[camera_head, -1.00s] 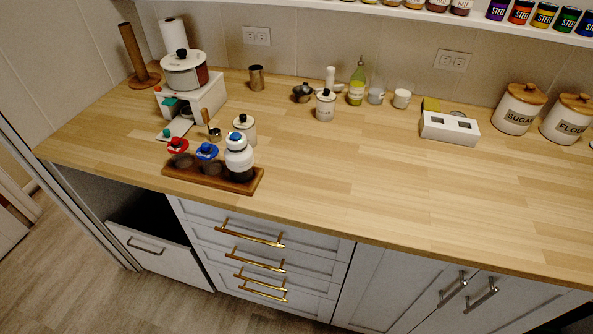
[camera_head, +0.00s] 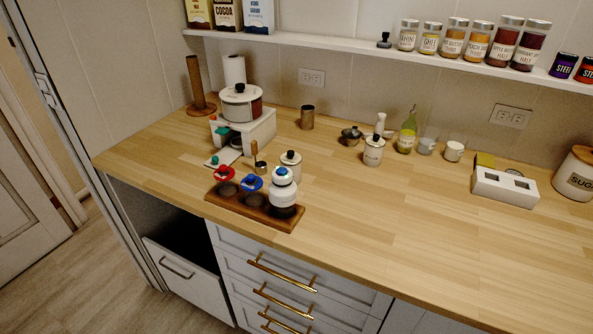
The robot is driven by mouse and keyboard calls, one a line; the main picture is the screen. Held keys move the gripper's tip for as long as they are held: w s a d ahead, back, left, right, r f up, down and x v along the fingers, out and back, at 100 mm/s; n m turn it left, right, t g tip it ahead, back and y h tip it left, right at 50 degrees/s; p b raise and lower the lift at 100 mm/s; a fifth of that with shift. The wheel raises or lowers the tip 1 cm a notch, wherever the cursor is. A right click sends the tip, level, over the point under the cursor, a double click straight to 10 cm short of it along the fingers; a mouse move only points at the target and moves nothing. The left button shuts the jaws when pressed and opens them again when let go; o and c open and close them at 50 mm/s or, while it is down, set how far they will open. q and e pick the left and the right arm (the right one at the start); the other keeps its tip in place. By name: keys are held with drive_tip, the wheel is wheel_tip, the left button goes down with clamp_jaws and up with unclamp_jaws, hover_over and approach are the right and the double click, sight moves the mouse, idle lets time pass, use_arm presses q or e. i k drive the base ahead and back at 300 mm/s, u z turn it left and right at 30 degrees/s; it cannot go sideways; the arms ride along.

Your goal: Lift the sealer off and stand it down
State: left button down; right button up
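A wooden tray (camera_head: 217,202) lies near the counter's front edge, left of the middle. At its right end a white bottle-shaped piece with a teal top, which looks like the sealer (camera_head: 283,186), sits upright on a dark jar (camera_head: 283,210). To its left on the tray are a dark jar with a blue clamp-like top (camera_head: 251,183) and one with a red top (camera_head: 225,174). Neither of my grippers is in view, and nothing touches the sealer.
Behind the tray stand a lidded white canister (camera_head: 290,164) and a white stand (camera_head: 258,135) bearing a pot (camera_head: 240,104). A white block with openings (camera_head: 503,188) stands at right. The counter (camera_head: 390,220) right of the tray is clear. A shelf (camera_head: 400,62) runs above.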

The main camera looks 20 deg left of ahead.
sight(283, 190)
drive_tip(key=z, duration=1.75)
drive_tip(key=k, duration=0.4)
drive_tip(key=u, duration=1.15)
